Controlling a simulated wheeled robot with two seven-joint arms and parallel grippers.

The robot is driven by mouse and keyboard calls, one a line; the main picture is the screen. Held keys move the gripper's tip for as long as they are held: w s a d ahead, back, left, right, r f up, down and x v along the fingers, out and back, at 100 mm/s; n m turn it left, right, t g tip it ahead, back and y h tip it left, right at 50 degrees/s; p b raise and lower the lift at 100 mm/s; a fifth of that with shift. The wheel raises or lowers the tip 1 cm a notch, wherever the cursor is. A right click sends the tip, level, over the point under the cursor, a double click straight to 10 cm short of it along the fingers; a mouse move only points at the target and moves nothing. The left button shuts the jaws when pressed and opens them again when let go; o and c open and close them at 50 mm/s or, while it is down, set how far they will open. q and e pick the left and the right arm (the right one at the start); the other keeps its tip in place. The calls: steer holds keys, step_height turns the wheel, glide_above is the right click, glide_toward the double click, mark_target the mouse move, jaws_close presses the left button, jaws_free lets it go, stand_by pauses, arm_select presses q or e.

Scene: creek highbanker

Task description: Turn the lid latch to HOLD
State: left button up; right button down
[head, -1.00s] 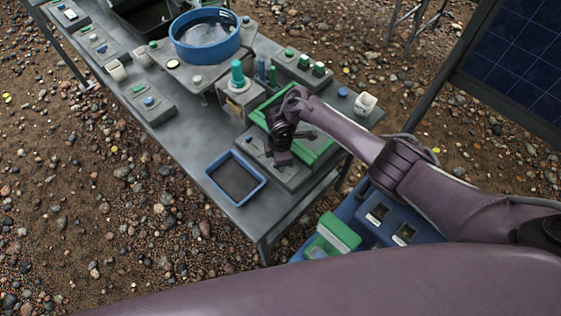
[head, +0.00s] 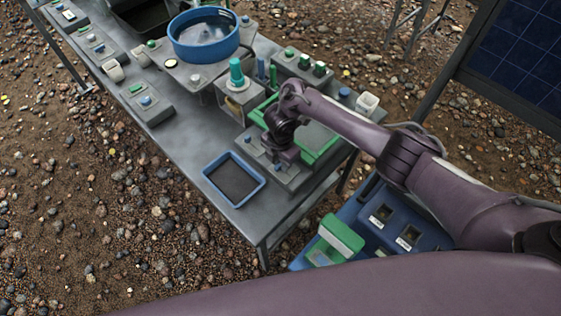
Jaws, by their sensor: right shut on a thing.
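My right gripper (head: 278,164) is low over the grey panel (head: 262,160) at the near side of the green-framed tray (head: 322,155). It is shut on a small part on that panel, which I take to be the lid latch. The jaws and my wrist hide most of this part, so its pointing direction and any HOLD marking cannot be read. A small blue spot (head: 277,167) shows right at the fingertips. My left gripper is out of view.
A blue-rimmed tray (head: 208,176) lies left of the panel. A teal-topped post (head: 236,72) and a grey block with green knobs (head: 303,65) stand behind. A white cup (head: 367,103) is at the right edge. A blue basin (head: 240,46) stands farther back.

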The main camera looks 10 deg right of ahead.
stand_by(0.4)
steer(key=c, duration=1.6)
jaws_free()
steer(key=shift+o, duration=0.2)
step_height(320, 180, up, 7)
steer(key=shift+w+r+p, duration=0.1)
steer(key=shift+r+p, duration=0.1)
steer(key=shift+p, duration=0.85)
steer(key=shift+r, duration=0.3)
